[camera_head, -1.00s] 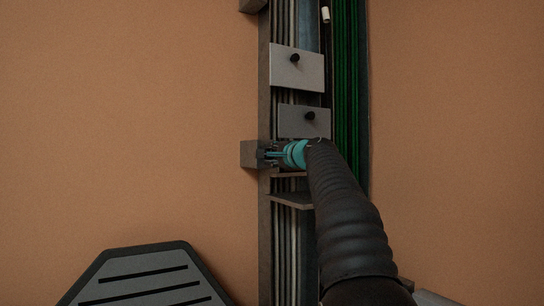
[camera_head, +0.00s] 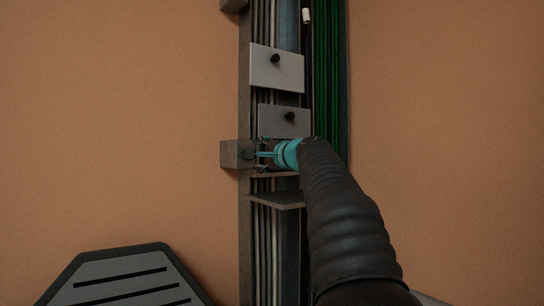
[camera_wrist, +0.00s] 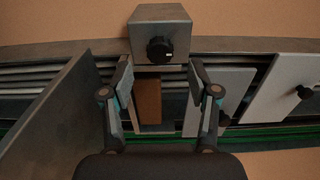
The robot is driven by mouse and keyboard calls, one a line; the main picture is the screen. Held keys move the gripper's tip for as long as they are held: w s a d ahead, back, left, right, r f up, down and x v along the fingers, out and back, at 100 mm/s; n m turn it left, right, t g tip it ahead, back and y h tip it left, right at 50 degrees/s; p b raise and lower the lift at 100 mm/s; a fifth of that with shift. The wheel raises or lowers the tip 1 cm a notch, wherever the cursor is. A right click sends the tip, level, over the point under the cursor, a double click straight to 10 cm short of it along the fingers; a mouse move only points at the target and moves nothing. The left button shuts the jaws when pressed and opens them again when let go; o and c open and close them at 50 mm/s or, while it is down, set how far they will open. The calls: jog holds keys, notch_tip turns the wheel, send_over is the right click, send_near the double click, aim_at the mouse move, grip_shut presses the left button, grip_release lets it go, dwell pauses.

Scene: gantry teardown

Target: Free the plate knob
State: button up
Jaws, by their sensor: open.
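My gripper (camera_wrist: 161,75) is open and empty, its two fingers spread with a gap between their tips. In the head view my gripper (camera_head: 260,154) sits just right of a grey block (camera_head: 230,154). The block's round black knob (camera_wrist: 160,50) with a white mark is straight ahead, beyond the fingertips and not held. Two grey plates each carry a black knob: the upper plate (camera_head: 265,76) has its knob (camera_head: 275,58), and the lower plate (camera_head: 270,111) has its knob (camera_head: 289,116). The right finger partly hides one plate in the wrist view.
A brown piece (camera_wrist: 148,100) shows in a recess between the fingers. A large grey panel (camera_wrist: 50,115) stands close on the left. A ledge (camera_head: 275,201) juts out below my gripper. Green cables (camera_head: 326,60) run alongside the gantry. The orange floor (camera_head: 110,120) is open.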

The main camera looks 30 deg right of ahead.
jog(key=s, duration=0.7)
jog(key=shift+d, duration=0.25)
jog(key=shift+a, duration=0.1)
jog(key=s+a+f+n+g+y+p, duration=0.1)
jog(key=s+a+f+n+g+p, duration=0.15)
jog(key=s+a+f+n, duration=0.4)
jog(key=s+a+f+n+g+p, duration=0.15)
jog(key=s+a+f+g, duration=0.25)
jog(key=a+f, duration=0.55)
jog(key=s+a+f+n+g+h+p, duration=0.1)
jog(key=s+a+f+n+g+p, duration=0.1)
jog(key=s+f, duration=0.8)
jog(key=s+a+f+n+g+h+p, duration=0.1)
jog(key=s+a+f+n+g+p, duration=0.1)
jog(key=s+a+f+n+g, duration=0.2)
jog(key=s+f+n, duration=0.3)
jog(key=s+f, duration=0.3)
jog(key=s, duration=0.1)
jog(key=shift+s+a+f+h, duration=0.15)
jog(key=shift+s+f+h, duration=0.15)
jog(key=shift+s, duration=0.1)
